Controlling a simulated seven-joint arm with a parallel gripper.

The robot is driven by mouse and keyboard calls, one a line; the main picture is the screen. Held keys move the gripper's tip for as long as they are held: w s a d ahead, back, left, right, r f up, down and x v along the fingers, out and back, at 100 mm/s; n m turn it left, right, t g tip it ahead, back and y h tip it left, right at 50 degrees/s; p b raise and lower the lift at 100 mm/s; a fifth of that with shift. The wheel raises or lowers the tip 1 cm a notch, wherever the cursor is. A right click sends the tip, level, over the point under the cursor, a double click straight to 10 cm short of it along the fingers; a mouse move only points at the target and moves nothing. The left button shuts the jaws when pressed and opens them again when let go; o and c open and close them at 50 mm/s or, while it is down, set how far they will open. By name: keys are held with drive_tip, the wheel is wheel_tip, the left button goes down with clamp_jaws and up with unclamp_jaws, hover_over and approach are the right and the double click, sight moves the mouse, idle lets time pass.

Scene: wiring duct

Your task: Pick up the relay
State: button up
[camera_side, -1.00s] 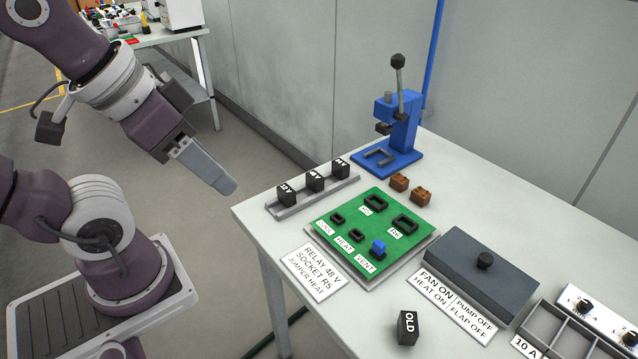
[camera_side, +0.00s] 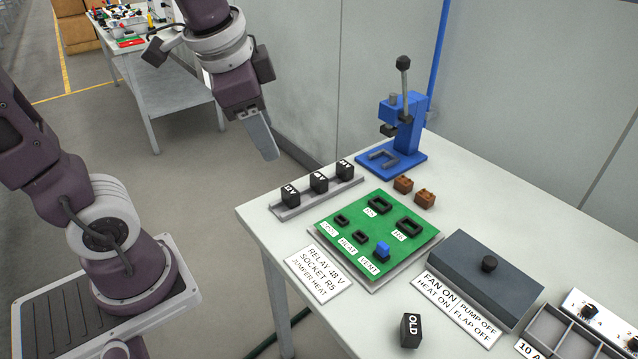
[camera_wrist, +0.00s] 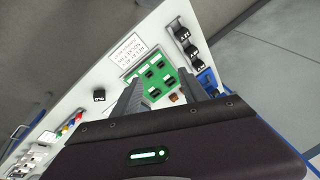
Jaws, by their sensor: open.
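Several black relays stand in a row on a grey rail at the table's left corner: a left relay (camera_side: 291,195), a middle relay (camera_side: 319,182) and a right relay (camera_side: 345,170). Their white voltage labels are too small to read surely. They also show in the wrist view, the nearest to the top being one relay (camera_wrist: 182,33). A card (camera_side: 319,273) reads relay 48 V, socket R5, jumper heat. The green board (camera_side: 336,232) has black sockets and a blue jumper (camera_side: 382,250). My gripper (camera_side: 268,150) is open and empty, above and left of the rail, touching nothing.
A blue lever press (camera_side: 402,135) stands behind the board, with two brown blocks (camera_side: 403,185) near it. A black block marked OLD (camera_side: 411,330) lies at the front. A grey box with a knob (camera_side: 485,280) and a divided tray (camera_side: 562,335) stand right.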

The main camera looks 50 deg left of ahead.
drive_tip(key=w+a+f+m+g+y, duration=0.1)
drive_tip(key=w+a+f+m, duration=0.15)
drive_tip(key=w, duration=0.25)
drive_tip(key=w+a+f+m+g, duration=0.1)
drive_tip(key=w+a+f+m, duration=0.15)
drive_tip(key=w, duration=0.35)
drive_tip(key=m+g+y, duration=0.2)
drive_tip(key=m, duration=0.6)
hover_over(320, 177)
drive_tip(key=d, duration=0.2)
wheel_tip(320, 177, down, 15)
drive_tip(key=shift+d+f, duration=0.1)
drive_tip(key=shift+d, duration=0.05)
drive_tip(key=x, duration=0.7)
drive_tip(key=shift+f, duration=0.3)
clamp_jaws()
